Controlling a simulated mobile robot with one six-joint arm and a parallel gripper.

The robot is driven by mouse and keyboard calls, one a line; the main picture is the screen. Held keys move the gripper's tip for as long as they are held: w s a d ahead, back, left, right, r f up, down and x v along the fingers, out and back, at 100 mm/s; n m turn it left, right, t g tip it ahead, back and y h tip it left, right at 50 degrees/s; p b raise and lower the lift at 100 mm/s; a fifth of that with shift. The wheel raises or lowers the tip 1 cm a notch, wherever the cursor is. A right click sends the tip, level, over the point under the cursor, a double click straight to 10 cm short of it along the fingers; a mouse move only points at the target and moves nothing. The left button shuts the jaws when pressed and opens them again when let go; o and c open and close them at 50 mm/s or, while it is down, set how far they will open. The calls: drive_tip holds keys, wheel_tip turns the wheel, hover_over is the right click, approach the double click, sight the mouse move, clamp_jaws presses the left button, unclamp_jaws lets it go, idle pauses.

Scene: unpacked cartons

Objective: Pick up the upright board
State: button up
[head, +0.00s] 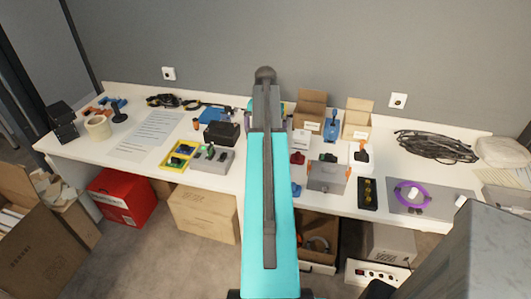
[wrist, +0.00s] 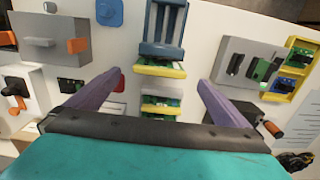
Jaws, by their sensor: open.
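In the wrist view, a green board with a yellow edge (wrist: 160,69) is at the near end of a blue slotted rack (wrist: 163,28). A second green and yellow piece (wrist: 160,104) is nearer, between the rack and my gripper's palm. I cannot tell which of the two is the upright board, nor its exact tilt. My gripper (wrist: 159,79) is open, its two purple fingers spread left and right of these pieces, with nothing held. In the head view my own cyan arm hides most of this spot.
A grey box with an orange handle (wrist: 48,40) lies left of the fingers. A grey tray with boards (wrist: 243,62) and a yellow tray (wrist: 296,66) lie right. In the head view, open cartons (head: 310,108) stand at the back and a cable coil (head: 437,146) lies at right.

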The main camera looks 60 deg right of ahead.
drive_tip(key=shift+f, duration=0.2)
idle(0.3)
drive_tip(key=shift+a+f+p, duration=0.1)
drive_tip(key=shift+f+p, duration=0.95)
drive_tip(key=shift+f, duration=1.45)
drive_tip(key=c, duration=1.2)
drive_tip(key=shift+r, duration=0.15)
drive_tip(key=shift+r+b, duration=1.25)
drive_tip(key=shift+r, duration=3.65)
